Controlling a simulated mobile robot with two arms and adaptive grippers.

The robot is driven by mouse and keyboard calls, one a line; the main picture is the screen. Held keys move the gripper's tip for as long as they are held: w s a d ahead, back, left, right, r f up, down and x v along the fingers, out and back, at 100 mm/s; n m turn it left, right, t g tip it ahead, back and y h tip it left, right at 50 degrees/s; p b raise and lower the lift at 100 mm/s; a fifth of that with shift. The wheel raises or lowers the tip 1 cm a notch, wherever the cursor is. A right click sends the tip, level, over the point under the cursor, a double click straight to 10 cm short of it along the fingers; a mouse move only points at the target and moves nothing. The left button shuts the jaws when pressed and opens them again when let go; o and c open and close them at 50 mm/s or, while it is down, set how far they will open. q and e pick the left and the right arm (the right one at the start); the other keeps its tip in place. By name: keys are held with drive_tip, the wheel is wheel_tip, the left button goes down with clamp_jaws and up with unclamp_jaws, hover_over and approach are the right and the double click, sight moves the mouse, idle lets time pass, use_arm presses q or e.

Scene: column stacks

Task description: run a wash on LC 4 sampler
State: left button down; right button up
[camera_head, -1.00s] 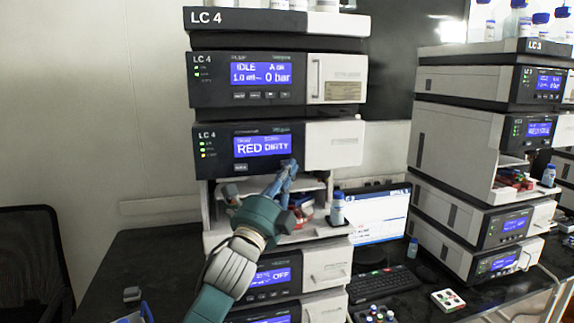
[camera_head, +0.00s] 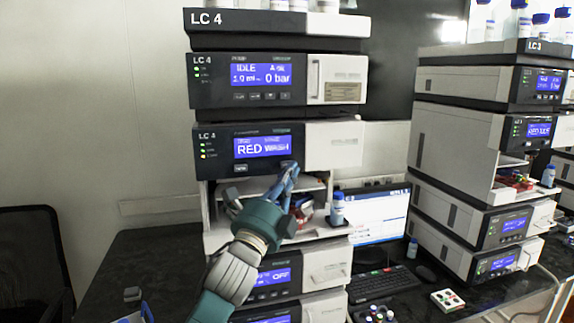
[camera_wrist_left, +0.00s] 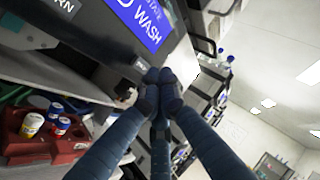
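The LC 4 sampler (camera_head: 250,140) is the dark-fronted unit in the middle of the LC 4 stack. Its blue display (camera_head: 262,146) reads RED WASH, and WASH also shows in the left wrist view (camera_wrist_left: 147,20). A button (camera_head: 240,168) sits at the left under the display. My left gripper (camera_head: 290,168) is at the panel's lower right edge, just below the display. Its fingertips (camera_wrist_left: 158,90) are drawn together with nothing held. I cannot tell whether they touch the panel. My right gripper is out of view.
The open bay below holds a red tray (camera_wrist_left: 30,148) with capped vials. A blue-capped bottle (camera_head: 337,210) stands at the bay's right edge. The LC 4 pump (camera_head: 250,80) above reads IDLE. A monitor (camera_head: 375,215) and the LC 3 stack (camera_head: 455,155) stand to the right.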

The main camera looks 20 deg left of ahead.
use_arm(q)
drive_tip(key=s+d, duration=0.1)
drive_tip(key=s, duration=0.1)
drive_tip(key=s+d, duration=0.2)
drive_tip(key=shift+s+p, duration=0.1)
drive_tip(key=shift+p, duration=0.25)
drive_tip(key=shift+a, duration=0.1)
idle(0.7)
